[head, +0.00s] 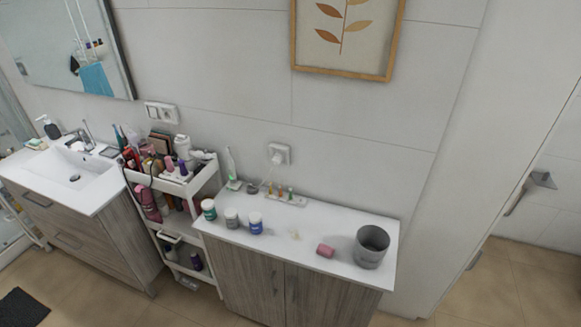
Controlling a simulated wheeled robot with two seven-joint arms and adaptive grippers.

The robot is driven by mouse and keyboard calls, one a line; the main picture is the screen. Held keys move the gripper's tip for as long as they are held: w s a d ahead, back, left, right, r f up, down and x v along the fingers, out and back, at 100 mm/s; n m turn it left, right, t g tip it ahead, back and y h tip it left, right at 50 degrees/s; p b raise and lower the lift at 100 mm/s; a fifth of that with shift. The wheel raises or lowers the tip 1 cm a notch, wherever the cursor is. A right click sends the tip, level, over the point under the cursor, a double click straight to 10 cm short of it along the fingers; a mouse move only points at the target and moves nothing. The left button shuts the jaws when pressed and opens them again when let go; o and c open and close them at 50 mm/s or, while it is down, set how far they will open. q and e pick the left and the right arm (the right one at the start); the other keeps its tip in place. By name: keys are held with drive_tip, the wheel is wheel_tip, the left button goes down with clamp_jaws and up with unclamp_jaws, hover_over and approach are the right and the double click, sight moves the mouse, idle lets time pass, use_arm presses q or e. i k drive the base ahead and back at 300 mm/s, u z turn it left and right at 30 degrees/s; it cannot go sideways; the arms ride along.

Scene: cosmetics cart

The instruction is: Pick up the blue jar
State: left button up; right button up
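The blue jar (255,224) stands upright on the white top of the wooden cabinet, near its front edge. It has a white lid. A grey jar (231,218) stands close to its left, and a green jar (209,210) stands further left. Neither of my grippers shows in the head view.
The white countertop (343,222) also holds a pink block (325,251), a grey cup (371,246) and a small tray with items (286,197). A crowded white cart (205,178) stands to the left, beside a sink (75,170). The counter right of the blue jar is mostly clear.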

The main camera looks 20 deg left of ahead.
sight(255, 217)
drive_tip(key=u, duration=2.25)
drive_tip(key=i, duration=2.6)
drive_tip(key=z, duration=3.05)
